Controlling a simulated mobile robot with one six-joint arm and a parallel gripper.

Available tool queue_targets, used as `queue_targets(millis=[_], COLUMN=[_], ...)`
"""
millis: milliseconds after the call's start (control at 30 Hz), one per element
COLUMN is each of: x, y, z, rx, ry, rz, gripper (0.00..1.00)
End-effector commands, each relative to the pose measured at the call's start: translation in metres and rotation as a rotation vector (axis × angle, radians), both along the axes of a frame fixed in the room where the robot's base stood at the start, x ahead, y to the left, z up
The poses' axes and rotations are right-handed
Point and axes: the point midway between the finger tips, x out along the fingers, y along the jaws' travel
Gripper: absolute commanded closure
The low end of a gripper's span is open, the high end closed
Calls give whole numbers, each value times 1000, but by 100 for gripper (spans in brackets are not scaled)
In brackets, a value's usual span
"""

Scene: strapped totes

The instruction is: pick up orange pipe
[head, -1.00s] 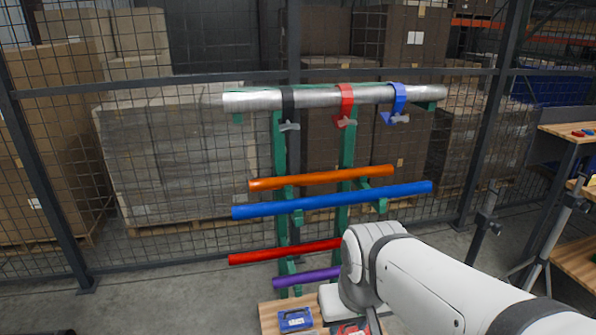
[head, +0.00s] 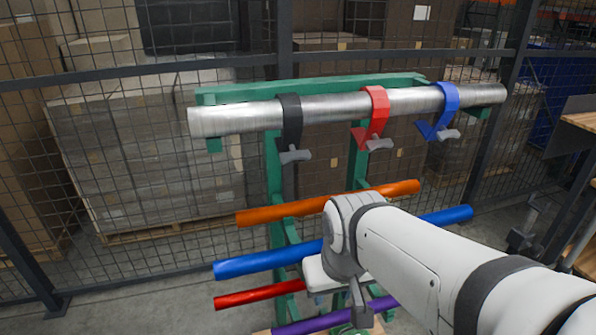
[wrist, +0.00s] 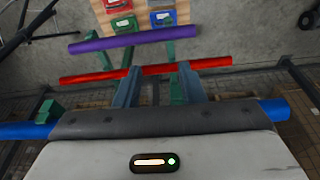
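The orange pipe (head: 285,209) lies roughly level on the green rack (head: 275,170), below the large silver pipe and above the blue pipe (head: 265,262). My arm's wrist covers part of its lower edge in the head view. The orange pipe is not seen in the wrist view. My gripper (wrist: 158,76) shows two blue-grey fingers set well apart, with nothing between them held. It points down in front of the rack, with the red pipe (wrist: 90,77) behind the fingers. The blue pipe also shows on both sides of the gripper body in the wrist view (wrist: 25,131).
The silver pipe (head: 335,107) with black (head: 291,120), red (head: 374,110) and blue (head: 446,105) straps spans the top. A red pipe (head: 255,294) and a purple pipe (head: 315,322) lie lower. A wire fence with stacked boxes stands behind.

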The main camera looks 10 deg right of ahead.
Motion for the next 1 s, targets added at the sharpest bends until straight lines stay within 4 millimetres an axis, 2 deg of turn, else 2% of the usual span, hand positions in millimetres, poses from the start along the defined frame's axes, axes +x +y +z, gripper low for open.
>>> queue_targets(millis=[167, 333, 433, 500, 633, 800, 933, 1000], x=[0, 4, 16, 31, 71, 114, 136, 148], y=[0, 2, 5, 6, -4, -34, -60, -72], z=[0, 1, 5, 9, 24, 40, 49, 45], rx=[0, 30, 118, 215, 420, 605, 699, 741], ry=[0, -3, -17, -40, -118, -226, -298, -333], rz=[0, -25, -89, -184, -417, -676, -831, -893], gripper=[64, 51, 43, 39, 39, 39, 39, 39])
